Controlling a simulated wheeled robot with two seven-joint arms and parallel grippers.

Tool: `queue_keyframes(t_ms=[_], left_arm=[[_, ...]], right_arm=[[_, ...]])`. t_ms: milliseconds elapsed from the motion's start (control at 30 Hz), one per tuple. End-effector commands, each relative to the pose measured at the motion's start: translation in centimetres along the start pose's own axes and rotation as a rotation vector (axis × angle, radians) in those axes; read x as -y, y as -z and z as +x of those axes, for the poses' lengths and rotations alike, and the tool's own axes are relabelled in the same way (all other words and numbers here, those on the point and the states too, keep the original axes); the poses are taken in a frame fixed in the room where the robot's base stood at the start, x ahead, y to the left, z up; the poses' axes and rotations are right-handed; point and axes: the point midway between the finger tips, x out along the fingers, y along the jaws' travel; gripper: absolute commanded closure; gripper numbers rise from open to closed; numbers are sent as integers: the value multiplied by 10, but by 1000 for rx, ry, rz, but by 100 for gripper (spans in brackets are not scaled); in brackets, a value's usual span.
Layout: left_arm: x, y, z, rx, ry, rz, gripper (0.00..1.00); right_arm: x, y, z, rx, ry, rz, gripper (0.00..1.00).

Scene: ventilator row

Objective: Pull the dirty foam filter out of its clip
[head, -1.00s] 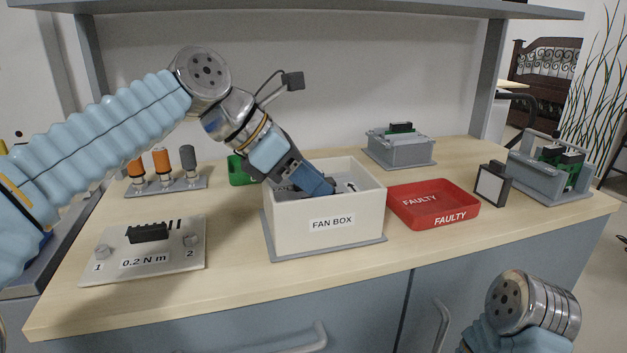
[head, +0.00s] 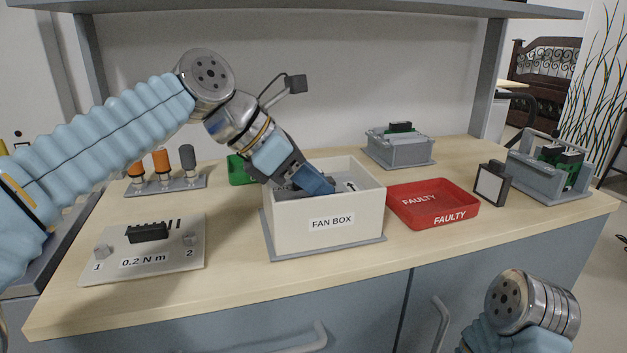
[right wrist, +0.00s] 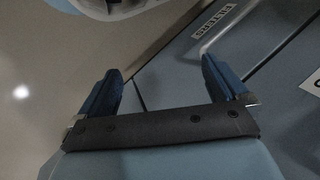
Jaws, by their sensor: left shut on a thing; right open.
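The white fan box (head: 325,222), labelled FAN BOX, stands on a grey base on the worktop. My left gripper (head: 322,188) reaches down into its open top from the upper left. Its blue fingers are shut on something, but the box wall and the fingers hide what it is. The foam filter and its clip cannot be made out. My right gripper (right wrist: 162,90) is open and empty in the right wrist view, in front of the cabinet fronts. In the head view only my right arm shows, at the lower right.
A red FAULTY tray (head: 432,207) lies empty right of the box. A framed panel (head: 491,186) and grey holders with green boards (head: 548,172) stand further right. A 0.2 N m plate (head: 150,250) and a screwdriver rack (head: 165,184) are at left. A green bin (head: 238,170) sits behind.

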Motion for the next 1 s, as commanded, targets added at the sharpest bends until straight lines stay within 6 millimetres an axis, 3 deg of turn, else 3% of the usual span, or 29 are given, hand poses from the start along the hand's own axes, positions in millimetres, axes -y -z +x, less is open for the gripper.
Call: queue_keyframes(t_ms=[267,1000], left_arm=[[0,-4,-4,2,-2,1,100],[0,-40,-40,1,-2,1,100]], right_arm=[[0,0,0,0,0,0,0],[0,0,0,0,0,0,0]])
